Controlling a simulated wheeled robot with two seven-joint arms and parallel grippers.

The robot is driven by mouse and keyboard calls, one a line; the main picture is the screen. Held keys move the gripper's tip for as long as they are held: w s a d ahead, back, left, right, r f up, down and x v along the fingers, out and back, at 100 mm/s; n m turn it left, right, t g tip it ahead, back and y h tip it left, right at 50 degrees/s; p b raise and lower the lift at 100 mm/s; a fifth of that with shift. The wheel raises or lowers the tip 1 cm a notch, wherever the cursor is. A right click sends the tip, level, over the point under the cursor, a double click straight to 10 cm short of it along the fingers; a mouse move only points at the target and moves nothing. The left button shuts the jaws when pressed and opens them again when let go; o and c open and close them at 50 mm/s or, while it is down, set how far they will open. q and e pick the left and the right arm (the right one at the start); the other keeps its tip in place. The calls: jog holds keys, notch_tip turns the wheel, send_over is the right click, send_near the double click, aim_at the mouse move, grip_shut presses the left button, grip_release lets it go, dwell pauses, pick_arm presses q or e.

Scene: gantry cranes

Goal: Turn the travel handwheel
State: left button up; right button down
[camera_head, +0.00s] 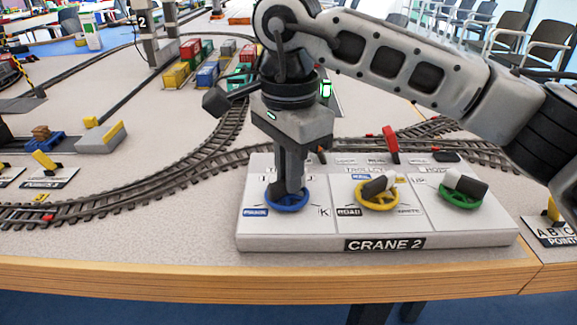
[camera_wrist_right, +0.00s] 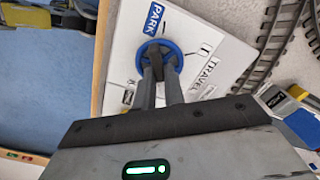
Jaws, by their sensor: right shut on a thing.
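The blue travel handwheel (camera_head: 302,204) lies at the left of the CRANE 2 panel (camera_head: 385,228), near the front edge of the table. My right gripper (camera_head: 289,187) points straight down over it, its fingers shut on the handwheel's grip. In the right wrist view the two fingers (camera_wrist_right: 160,75) meet at the blue handwheel (camera_wrist_right: 143,50), with the TRAVEL and PARK labels beside it. The fingers hide most of the grip. My left gripper is not in view.
A yellow handwheel (camera_head: 376,208) and a green handwheel (camera_head: 460,203) sit on the same panel to the right. A red lever (camera_head: 390,146) stands behind them. Model tracks curve around the panel, and colored containers (camera_head: 207,74) stand farther back.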

jog(key=m, duration=0.5)
jog(key=shift+s, duration=0.1)
jog(key=m, duration=0.4)
jog(key=shift+r, duration=0.1)
jog(key=shift+m, duration=0.4)
jog(key=c, duration=1.5)
grip_release()
